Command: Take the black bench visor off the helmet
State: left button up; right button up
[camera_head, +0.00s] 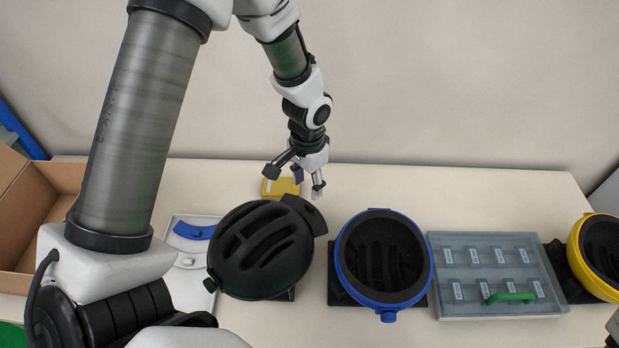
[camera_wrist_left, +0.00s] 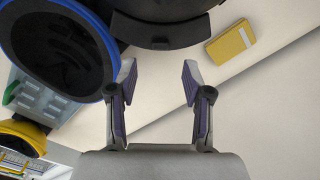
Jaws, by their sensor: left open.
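The black helmet (camera_head: 262,250) sits left of the table's middle in the head view. A black curved piece, which looks like the bench visor (camera_head: 305,213), sits along its upper right edge. In the left wrist view the curved black piece (camera_wrist_left: 155,30) shows at the top, beyond the fingertips. My left gripper (camera_head: 295,183) is open and empty, behind the helmet on the visor's side and apart from it. Its two fingers also show in the left wrist view (camera_wrist_left: 158,80), with bare table between them.
A yellow box (camera_head: 271,190) lies behind the helmet, near my left gripper. A blue-rimmed helmet (camera_head: 343,270) stands to the right, then a grey case (camera_head: 470,300) and a yellow helmet (camera_head: 575,262). A white tray (camera_head: 190,290) with a blue piece (camera_head: 194,231) lies left. The back right table is clear.

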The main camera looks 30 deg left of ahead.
pick_arm(q)
jog(key=b, duration=0.2)
send_over(309, 205)
jog(key=f, duration=0.4)
jog(key=shift+w, duration=0.4)
jog(key=shift+s+d+f+b, duration=0.1)
jog(key=shift+s+f+b, duration=0.2)
jog(key=shift+f+b, duration=0.55)
jog(key=shift+s+f+b, duration=0.2)
jog(key=shift+f+b, duration=0.15)
jog(key=shift+f, duration=0.4)
jog(key=shift+w+f, duration=0.25)
jog(key=shift+w, duration=0.05)
jog(key=shift+s+r, duration=0.15)
jog(key=shift+s, duration=0.05)
jog(key=c, duration=0.7)
pick_arm(e)
jog(key=f, duration=0.5)
jog(key=shift+w+f, duration=0.3)
jog(key=shift+w, duration=0.1)
jog(key=shift+d, duration=0.1)
